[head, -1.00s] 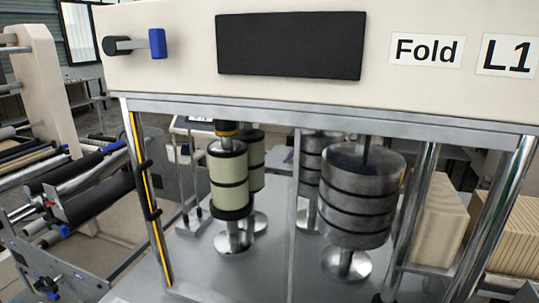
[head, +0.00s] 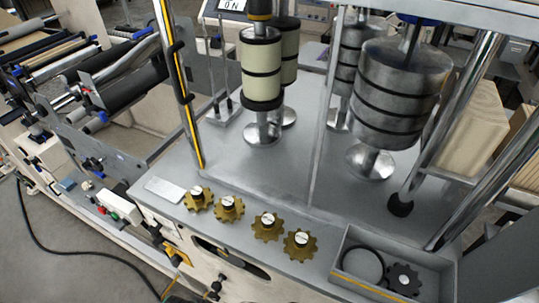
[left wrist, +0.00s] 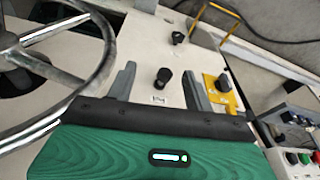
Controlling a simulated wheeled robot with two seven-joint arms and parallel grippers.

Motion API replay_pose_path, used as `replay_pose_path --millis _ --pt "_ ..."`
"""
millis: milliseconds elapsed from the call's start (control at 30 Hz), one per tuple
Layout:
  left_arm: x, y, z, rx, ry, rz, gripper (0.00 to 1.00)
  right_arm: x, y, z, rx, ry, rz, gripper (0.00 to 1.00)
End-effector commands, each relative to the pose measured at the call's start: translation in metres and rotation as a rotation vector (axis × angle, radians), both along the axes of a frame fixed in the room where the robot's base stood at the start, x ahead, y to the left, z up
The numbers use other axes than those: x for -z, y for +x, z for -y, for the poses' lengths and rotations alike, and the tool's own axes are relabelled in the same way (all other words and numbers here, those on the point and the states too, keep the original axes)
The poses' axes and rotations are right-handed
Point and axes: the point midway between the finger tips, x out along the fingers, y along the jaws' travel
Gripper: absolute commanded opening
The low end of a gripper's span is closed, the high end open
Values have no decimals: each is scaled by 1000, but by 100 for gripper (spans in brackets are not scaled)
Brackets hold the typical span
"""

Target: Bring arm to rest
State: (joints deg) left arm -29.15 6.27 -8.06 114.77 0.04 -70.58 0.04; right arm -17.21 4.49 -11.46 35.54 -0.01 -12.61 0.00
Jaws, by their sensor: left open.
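My left gripper (left wrist: 160,82) shows in the left wrist view as two grey fingers set wide apart, open with nothing held between them. A black knob (left wrist: 164,78) on a pale panel (left wrist: 148,45) appears between the fingers, beyond them; I cannot tell how far away it is. Neither gripper shows in the head view. My right gripper is not in view.
A spoked handwheel (left wrist: 62,72) is at left in the left wrist view, with a yellow handle (left wrist: 215,18) at top. In the head view, brass gears (head: 267,226) line the machine deck (head: 270,175), beside a tray (head: 375,292). Rollers (head: 262,75) and steel weights (head: 400,90) stand behind.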

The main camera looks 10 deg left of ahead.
Motion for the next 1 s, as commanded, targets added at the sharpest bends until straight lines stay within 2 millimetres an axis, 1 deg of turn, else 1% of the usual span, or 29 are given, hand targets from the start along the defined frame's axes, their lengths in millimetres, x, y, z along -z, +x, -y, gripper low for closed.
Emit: replay_pose_path --millis 33,67,100,167,200,267,300,367,400,500,600,667,700,800,900,1000 --pt "26 -2 0 2 2 -15 52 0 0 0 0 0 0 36" --pt "41 -4 0 3 2 -20 52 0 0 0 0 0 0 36" --pt "60 -7 0 4 3 -27 52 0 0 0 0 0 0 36" --pt "88 -12 -1 6 4 -36 52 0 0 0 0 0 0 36" --pt "106 -16 -2 7 5 -41 52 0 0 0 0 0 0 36" --pt "133 -25 -3 9 5 -51 52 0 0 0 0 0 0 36" --pt "150 -32 -4 10 6 -59 52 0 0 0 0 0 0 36" --pt "175 -43 -6 13 7 -68 52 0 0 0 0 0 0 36" --pt "191 -52 -7 14 8 -75 52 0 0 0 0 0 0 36" --pt "229 -75 -10 18 10 -91 52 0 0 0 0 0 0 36" --pt "262 -103 -15 22 13 -108 52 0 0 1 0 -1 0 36" --pt "280 -121 -18 23 14 -118 52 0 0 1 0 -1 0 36" --pt "291 -134 -21 25 15 -125 52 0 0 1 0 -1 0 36" --pt "313 -164 -27 29 17 -139 52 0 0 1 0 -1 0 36" --pt "328 -191 -32 32 19 -151 52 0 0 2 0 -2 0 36" --pt "337 -208 -36 35 21 -156 52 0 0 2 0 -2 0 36"
